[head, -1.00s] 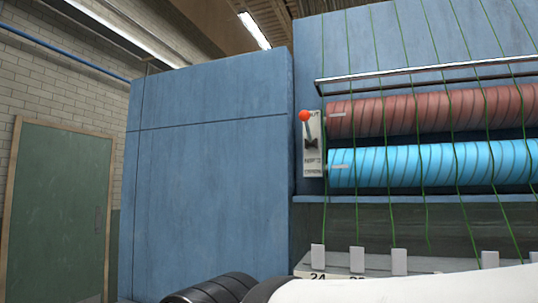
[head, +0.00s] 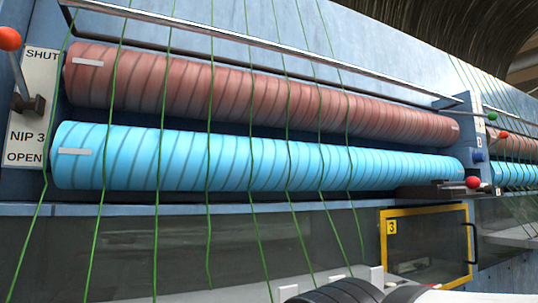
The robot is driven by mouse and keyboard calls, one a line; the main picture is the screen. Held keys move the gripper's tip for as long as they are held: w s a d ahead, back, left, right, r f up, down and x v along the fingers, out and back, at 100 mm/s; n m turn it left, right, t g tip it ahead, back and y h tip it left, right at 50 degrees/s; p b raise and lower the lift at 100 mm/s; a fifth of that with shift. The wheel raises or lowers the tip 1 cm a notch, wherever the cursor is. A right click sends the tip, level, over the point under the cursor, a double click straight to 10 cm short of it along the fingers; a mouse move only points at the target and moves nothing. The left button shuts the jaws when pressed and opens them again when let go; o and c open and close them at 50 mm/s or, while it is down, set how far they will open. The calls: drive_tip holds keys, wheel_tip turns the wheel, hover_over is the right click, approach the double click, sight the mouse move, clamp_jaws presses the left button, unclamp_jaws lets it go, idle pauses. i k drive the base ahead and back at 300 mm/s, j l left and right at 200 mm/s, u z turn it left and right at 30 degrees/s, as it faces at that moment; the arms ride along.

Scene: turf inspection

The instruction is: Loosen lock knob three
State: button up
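No knob is readably marked as lock knob three. At the right end of the rollers, a red ball knob (head: 473,182) sits on a dark bar, with a blue knob (head: 478,156) just above it and a small green knob (head: 492,116) higher up. At the far left, a lever with an orange-red ball (head: 9,38) points up by the plate marked SHUT, NIP 3, OPEN (head: 27,136). My gripper is out of view; only dark ribbed and white parts, apparently of my arm, show at the bottom edge.
A red-brown roller (head: 250,98) lies above a bright blue roller (head: 250,165), with green strands running down across both. A yellow-framed guard (head: 425,211) marked 3, with a black handle, is below right. Another orange-red lever ball (head: 502,135) and further rollers stand beyond.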

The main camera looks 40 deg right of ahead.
sight(480, 157)
drive_tip(key=z, duration=2.1)
drive_tip(key=i+j+z, duration=0.1)
drive_tip(key=i+z, duration=0.25)
drive_tip(key=i, duration=0.2)
